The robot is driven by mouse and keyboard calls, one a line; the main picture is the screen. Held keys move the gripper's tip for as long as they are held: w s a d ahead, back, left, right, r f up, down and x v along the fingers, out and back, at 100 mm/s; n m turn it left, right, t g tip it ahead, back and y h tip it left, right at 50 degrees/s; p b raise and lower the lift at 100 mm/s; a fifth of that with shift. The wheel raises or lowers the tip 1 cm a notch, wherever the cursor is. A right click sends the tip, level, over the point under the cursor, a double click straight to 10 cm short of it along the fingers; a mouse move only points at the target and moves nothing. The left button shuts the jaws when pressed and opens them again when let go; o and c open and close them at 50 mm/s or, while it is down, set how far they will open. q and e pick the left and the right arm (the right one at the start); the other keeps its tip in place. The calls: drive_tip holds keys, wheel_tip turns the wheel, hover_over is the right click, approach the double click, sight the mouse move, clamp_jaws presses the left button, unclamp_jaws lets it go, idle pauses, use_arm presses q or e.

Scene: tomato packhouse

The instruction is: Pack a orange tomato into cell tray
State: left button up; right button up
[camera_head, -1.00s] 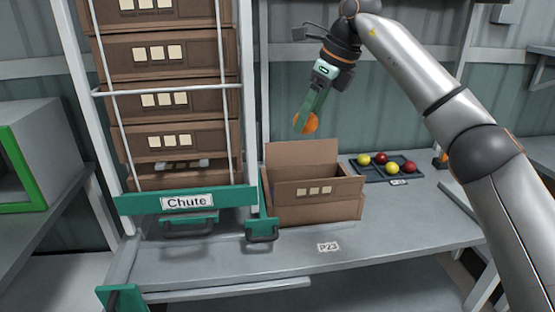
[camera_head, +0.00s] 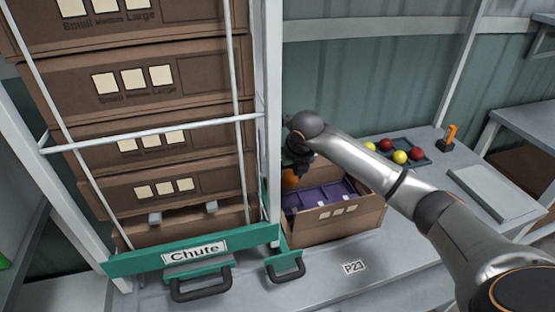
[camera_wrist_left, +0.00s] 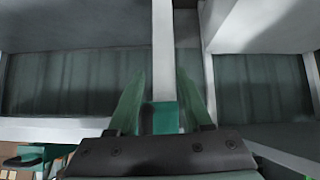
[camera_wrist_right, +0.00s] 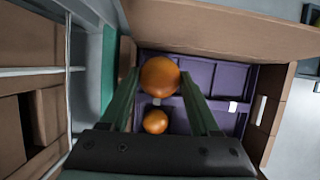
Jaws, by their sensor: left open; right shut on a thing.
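The purple cell tray (camera_head: 322,195) lies inside an open cardboard box (camera_head: 335,222); it also shows in the right wrist view (camera_wrist_right: 212,77). My right gripper (camera_wrist_right: 159,74) is shut on an orange tomato (camera_wrist_right: 160,77), over the tray. Whether that tomato touches the tray, I cannot tell. A second orange tomato (camera_wrist_right: 155,121) shows lower in the right wrist view, apparently in a tray cell. In the head view, an orange tomato (camera_head: 289,180) shows beneath my right wrist; the fingers are mostly hidden. My left gripper (camera_wrist_left: 160,73) is open and empty, away from the box.
A rack of stacked cardboard boxes (camera_head: 140,85) with a green Chute bar (camera_head: 193,250) stands left of the open box. A dark tray (camera_head: 428,149) with red and yellow tomatoes (camera_head: 400,156) lies behind on the bench. The bench front near the P23 label (camera_head: 354,267) is clear.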

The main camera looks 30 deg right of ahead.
drive_tip(key=shift+d+f, duration=0.1)
drive_tip(key=shift+s+f+b, duration=0.15)
drive_tip(key=shift+f+b, duration=0.15)
drive_tip(key=shift+f, duration=0.05)
wheel_tip(320, 180, down, 4)
drive_tip(key=b, duration=0.2)
drive_tip(key=shift+r+b, duration=0.1)
drive_tip(key=shift+b, duration=0.2)
drive_tip(key=shift+f+b, duration=0.95)
drive_tip(key=shift+f, duration=0.3)
